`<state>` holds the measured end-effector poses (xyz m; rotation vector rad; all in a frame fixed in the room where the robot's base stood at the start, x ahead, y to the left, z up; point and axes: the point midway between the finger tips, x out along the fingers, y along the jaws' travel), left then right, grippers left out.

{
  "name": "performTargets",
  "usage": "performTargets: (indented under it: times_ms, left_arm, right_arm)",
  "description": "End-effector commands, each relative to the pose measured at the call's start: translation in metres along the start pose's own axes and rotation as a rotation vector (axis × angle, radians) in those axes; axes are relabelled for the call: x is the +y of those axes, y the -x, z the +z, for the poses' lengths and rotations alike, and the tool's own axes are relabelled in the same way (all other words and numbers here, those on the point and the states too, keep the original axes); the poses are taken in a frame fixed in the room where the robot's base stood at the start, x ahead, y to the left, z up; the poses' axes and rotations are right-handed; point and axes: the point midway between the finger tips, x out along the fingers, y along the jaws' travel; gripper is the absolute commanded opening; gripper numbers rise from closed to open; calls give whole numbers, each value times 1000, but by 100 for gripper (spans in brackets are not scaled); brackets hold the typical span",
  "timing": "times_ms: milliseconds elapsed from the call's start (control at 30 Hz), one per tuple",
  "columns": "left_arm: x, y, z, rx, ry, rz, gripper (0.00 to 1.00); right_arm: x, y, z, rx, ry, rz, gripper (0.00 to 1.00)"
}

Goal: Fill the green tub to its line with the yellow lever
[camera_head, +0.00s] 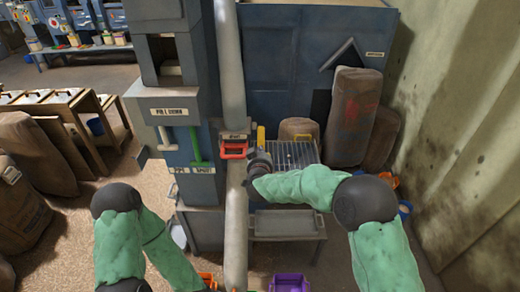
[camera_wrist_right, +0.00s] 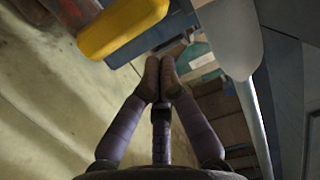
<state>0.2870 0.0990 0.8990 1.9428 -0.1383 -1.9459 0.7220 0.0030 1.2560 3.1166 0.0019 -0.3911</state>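The yellow lever (camera_head: 261,137) stands upright beside the pale vertical pipe. My right gripper (camera_head: 252,166) is just below and near it, in front of the wire grate. In the right wrist view the yellow lever (camera_wrist_right: 122,27) lies beyond and left of the fingertips (camera_wrist_right: 160,76), apart from them. The two fingers are together with nothing seen between them. My left arm comes in at the lower left, and its gripper is outside the picture. I cannot make out a green tub or its line in either view.
A red part (camera_head: 233,150) and a green handle (camera_head: 199,146) are on the blue machine, near a white handle (camera_head: 166,139) under a "PULL DOWN" label. Purple (camera_head: 289,283) and orange (camera_head: 207,280) tubs show at the bottom edge. Brown sacks (camera_head: 352,115) stand right of the grate (camera_head: 292,154).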

Motion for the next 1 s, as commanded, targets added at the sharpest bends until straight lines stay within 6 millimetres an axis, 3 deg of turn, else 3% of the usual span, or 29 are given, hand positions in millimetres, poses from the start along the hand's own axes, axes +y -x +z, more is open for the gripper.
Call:
performTargets:
  times_ms: [200,633,1000]
  left_arm:
    - [0,0,0,0,0,0,37]
    - [-1,-2,0,0,0,0,37]
    - [-14,-40,-1,0,0,0,37]
  right_arm:
    - [0,-4,13,4,-1,1,0]
    - [0,-4,16,6,-1,0,0]
    - [0,-7,36,80,0,2,0]
